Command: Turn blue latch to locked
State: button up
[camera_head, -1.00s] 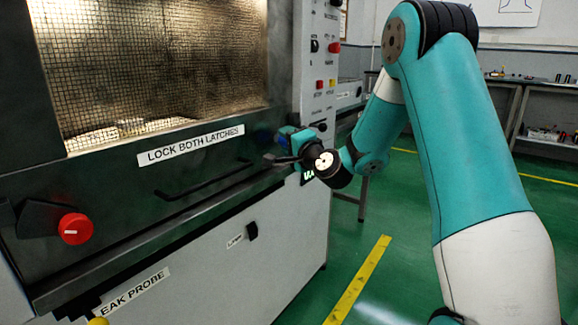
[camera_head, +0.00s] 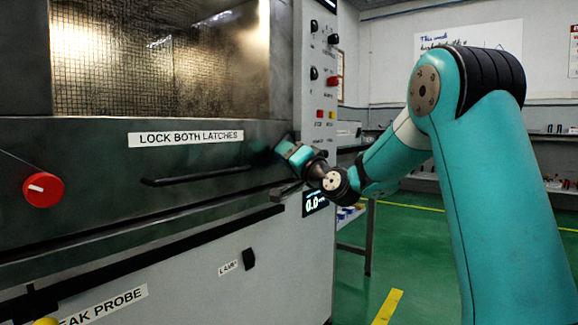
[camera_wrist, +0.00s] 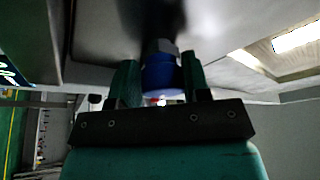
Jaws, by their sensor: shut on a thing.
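The blue latch knob (camera_wrist: 163,76) sits between the two fingers of my gripper (camera_wrist: 161,84) in the wrist view, with a grey collar and a dark shaft behind it. My gripper is shut on it. In the head view my gripper (camera_head: 286,150) reaches the right end of the dark door front, and the blue latch is hidden behind it or too dark to make out there. How far the latch is turned cannot be told. A red latch knob (camera_head: 43,190) with a white mark is at the left of the door.
A control panel (camera_head: 319,75) with knobs and buttons rises close to my gripper. Open green floor (camera_head: 420,262) lies to the right.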

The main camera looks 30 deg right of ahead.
jog(key=shift+r, duration=0.25)
jog(key=o, duration=0.9)
jog(key=shift+w+f, duration=0.1)
jog(key=shift+c, duration=0.2)
jog(key=shift+s+f, duration=0.25)
jog(key=shift+s, duration=0.2)
jog(key=b+v, duration=0.5)
jog(key=v, duration=1.1)
jog(key=shift+s, duration=0.25)
